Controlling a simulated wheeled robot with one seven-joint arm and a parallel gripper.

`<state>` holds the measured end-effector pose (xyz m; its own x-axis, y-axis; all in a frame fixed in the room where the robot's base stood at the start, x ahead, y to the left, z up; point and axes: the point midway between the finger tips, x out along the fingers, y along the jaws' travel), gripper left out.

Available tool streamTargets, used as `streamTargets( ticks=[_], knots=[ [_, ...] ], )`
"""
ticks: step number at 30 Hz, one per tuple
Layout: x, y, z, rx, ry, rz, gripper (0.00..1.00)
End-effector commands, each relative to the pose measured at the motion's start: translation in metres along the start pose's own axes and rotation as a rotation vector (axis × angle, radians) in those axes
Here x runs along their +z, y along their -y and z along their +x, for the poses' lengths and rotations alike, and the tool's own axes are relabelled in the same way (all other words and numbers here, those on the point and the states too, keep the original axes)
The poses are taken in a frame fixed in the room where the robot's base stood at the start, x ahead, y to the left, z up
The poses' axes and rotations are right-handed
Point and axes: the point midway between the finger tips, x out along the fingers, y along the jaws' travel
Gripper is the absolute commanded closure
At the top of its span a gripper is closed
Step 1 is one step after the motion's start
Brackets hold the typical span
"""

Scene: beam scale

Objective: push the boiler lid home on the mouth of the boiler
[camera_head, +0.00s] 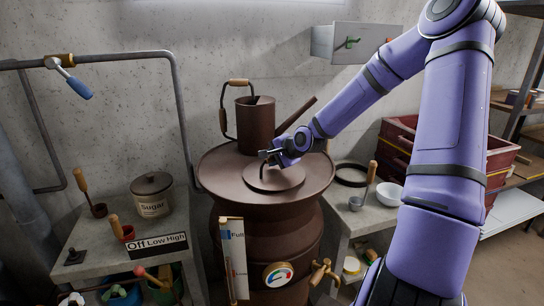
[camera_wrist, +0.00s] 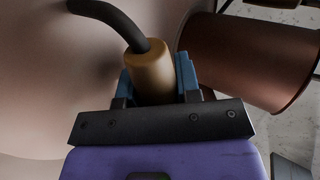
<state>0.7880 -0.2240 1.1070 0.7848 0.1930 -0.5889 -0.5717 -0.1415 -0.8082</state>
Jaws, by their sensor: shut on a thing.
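The boiler (camera_head: 285,228) is a large brown drum in the middle of the head view. The boiler lid (camera_head: 274,180), a round brown disc, lies flat over the middle of the boiler's top. A dark curved handle shows on it near my gripper; in the wrist view this handle has a tan wooden grip (camera_wrist: 150,73). My gripper (camera_head: 268,154) is just above the lid, with its blue fingers closed around the wooden grip. Whether the lid sits fully down in the mouth cannot be told, as the mouth is hidden under it.
A brown watering can (camera_head: 255,122) stands on the boiler top behind the lid; it shows close at right in the wrist view (camera_wrist: 245,58). A sugar pot (camera_head: 152,195) stands on the left counter. A black ring (camera_head: 352,184) and white bowl (camera_head: 389,193) are at right.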

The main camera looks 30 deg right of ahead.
Motion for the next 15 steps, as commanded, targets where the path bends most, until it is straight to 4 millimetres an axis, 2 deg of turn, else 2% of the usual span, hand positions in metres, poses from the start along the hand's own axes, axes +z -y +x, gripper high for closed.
streamTargets(
  ticks=[13, 14, 15],
  knots=[
    [0.0003, -0.0081, 0.0063, -0.001, -0.001, 0.0, 1.0],
    [0.0002, -0.0079, 0.0061, -0.001, -0.001, -0.001, 0.62],
    [0.0002, -0.0079, 0.006, -0.001, -0.001, -0.001, 0.53]
  ],
)
